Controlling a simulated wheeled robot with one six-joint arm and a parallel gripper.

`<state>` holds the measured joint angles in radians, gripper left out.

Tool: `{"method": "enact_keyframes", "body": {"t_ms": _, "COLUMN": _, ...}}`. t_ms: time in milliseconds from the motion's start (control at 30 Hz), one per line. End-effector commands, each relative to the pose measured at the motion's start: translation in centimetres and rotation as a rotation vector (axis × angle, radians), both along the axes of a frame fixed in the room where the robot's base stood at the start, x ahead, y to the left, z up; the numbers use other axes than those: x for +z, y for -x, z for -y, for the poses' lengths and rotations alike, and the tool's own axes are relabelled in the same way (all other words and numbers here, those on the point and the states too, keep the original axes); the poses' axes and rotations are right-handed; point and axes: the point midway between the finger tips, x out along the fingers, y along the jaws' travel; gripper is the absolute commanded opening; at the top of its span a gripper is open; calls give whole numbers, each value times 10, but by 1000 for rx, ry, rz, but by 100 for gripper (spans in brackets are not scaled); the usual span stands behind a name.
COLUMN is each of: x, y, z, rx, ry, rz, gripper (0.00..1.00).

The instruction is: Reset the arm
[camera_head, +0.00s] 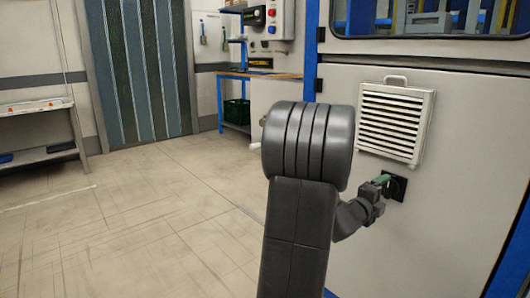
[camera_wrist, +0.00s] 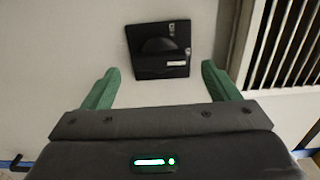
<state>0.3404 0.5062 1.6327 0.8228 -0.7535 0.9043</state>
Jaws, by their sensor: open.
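My arm rises in the middle of the head view and bends toward a pale machine panel on the right. My gripper (camera_head: 383,180) is beside a black square fitting (camera_head: 397,188) on that panel, and its far side is partly hidden in that view. In the wrist view my gripper (camera_wrist: 160,88) shows two green fingers spread wide apart, with nothing between them. The black fitting (camera_wrist: 150,68), with a rounded dark middle and small pale labels, lies ahead of the fingers and appears apart from them.
A white louvred vent (camera_head: 395,121) juts from the panel just above the gripper; its slats (camera_wrist: 285,45) show at right in the wrist view. A shelf (camera_head: 38,130) stands at far left and a blue-framed bench (camera_head: 236,100) at the back. The floor at left is clear.

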Motion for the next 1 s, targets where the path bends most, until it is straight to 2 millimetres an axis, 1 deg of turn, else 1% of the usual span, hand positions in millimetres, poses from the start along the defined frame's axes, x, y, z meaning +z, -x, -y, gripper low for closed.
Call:
{"method": "enact_keyframes", "body": {"t_ms": 33, "x": -2, "y": -5, "z": 7, "rx": -2, "ry": 0, "rz": 0, "gripper": 82}}
{"method": "enact_keyframes", "body": {"t_ms": 100, "x": -1, "y": -10, "z": 13, "rx": -2, "ry": 0, "rz": 1, "gripper": 82}}
{"method": "enact_keyframes", "body": {"t_ms": 267, "x": 0, "y": -19, "z": 23, "rx": 0, "ry": -1, "rz": 1, "gripper": 82}}
{"method": "enact_keyframes", "body": {"t_ms": 667, "x": 0, "y": -18, "z": 21, "rx": 0, "ry": 11, "rz": -13, "gripper": 82}}
{"method": "enact_keyframes", "body": {"t_ms": 767, "x": 1, "y": -16, "z": 18, "rx": 1, "ry": 4, "rz": -6, "gripper": 82}}
{"method": "enact_keyframes", "body": {"t_ms": 867, "x": 2, "y": -10, "z": 11, "rx": 2, "ry": -1, "rz": 0, "gripper": 82}}
{"method": "enact_keyframes", "body": {"t_ms": 1000, "x": 2, "y": 5, "z": -7, "rx": 3, "ry": -1, "rz": -1, "gripper": 82}}
